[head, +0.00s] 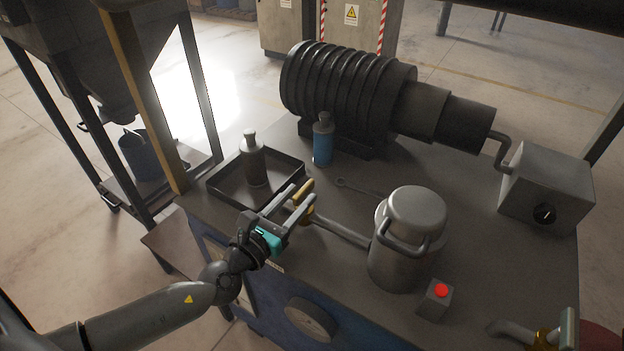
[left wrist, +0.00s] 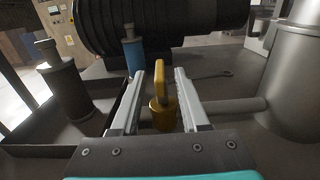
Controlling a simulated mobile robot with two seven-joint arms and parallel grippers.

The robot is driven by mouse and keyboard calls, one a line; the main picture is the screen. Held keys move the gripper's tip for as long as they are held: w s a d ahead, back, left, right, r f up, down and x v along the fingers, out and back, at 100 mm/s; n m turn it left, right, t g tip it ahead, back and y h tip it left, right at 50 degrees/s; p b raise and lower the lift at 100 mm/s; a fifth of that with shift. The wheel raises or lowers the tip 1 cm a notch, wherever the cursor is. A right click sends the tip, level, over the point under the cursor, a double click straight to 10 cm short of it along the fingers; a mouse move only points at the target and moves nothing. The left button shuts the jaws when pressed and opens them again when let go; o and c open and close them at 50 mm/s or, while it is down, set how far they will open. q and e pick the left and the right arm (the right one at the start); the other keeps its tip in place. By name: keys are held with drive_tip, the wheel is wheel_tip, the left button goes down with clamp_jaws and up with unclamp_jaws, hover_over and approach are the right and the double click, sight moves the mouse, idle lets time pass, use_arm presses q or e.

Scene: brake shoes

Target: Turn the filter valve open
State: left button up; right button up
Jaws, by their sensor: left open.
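The filter valve has a yellow handle (head: 303,190) on a pipe (head: 340,232) that runs to the grey metal filter canister (head: 405,240). In the left wrist view the yellow handle (left wrist: 161,85) stands upright between my fingers, above a round brass-coloured body (left wrist: 163,114). My left gripper (head: 290,202) is open, with one finger on each side of the handle. In the left wrist view a gap shows between the handle and each finger. My right gripper is not in view.
A black tray (head: 222,186) holding a dark bottle (head: 253,162) lies left of the valve. A blue bottle (head: 323,140) stands behind it. A wrench (head: 362,187) lies on the table. A box with a red button (head: 441,291) sits by the canister. A ribbed black machine (head: 345,90) fills the back.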

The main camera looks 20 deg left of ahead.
sight(313, 181)
use_arm(q)
drive_tip(key=shift+w+d, duration=0.2)
drive_tip(key=shift+w, duration=1.25)
drive_tip(key=shift+w+d, duration=0.2)
drive_tip(key=shift+w, duration=1.25)
clamp_jaws()
